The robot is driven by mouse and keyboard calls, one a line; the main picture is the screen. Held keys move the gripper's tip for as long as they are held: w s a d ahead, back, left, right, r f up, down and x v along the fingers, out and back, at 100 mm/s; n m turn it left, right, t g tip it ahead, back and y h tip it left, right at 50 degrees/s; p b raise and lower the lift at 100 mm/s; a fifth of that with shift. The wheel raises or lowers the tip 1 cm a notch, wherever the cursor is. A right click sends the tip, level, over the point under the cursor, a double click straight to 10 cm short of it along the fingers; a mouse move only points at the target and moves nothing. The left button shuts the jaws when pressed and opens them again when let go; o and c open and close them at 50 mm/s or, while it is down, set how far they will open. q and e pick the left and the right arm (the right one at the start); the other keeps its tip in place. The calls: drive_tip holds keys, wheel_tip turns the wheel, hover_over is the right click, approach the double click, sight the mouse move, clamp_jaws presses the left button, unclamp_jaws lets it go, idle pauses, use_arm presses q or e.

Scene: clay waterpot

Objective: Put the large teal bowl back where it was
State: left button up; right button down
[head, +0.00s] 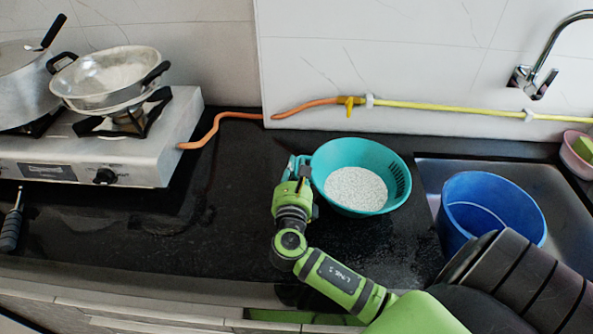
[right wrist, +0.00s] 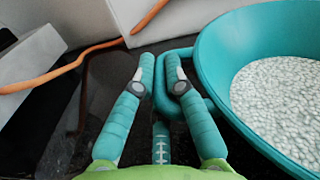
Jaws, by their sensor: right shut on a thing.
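The large teal bowl (head: 352,151) is on the dark counter between the stove and the sink, and it looks upright. It holds white grains (head: 356,187) and has slots in its right wall. My right gripper (head: 297,170) is at the bowl's left side, shut on its handle. In the right wrist view the two fingers (right wrist: 161,75) are on either side of the teal handle loop (right wrist: 180,56), with the bowl (right wrist: 212,70) to the right. I cannot tell whether the bowl's base touches the counter. My left gripper is not in view.
A gas stove (head: 80,160) with a pan (head: 108,75) and a pot (head: 25,85) stands at left. A blue bucket (head: 490,210) is in the sink (head: 430,180) at right. An orange hose (head: 215,128) runs along the back. The counter (head: 190,235) left of my arm is clear.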

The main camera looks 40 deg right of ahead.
drive_tip(key=shift+f, duration=0.5)
drive_tip(key=c, duration=1.3)
unclamp_jaws()
drive_tip(key=b+v, duration=0.1)
drive_tip(key=v, duration=0.9)
drive_tip(key=shift+s+a, duration=0.2)
drive_tip(key=shift+s, duration=0.1)
drive_tip(key=shift+s+a+r, duration=0.1)
drive_tip(key=shift+s+a, duration=0.3)
drive_tip(key=shift+s, duration=0.1)
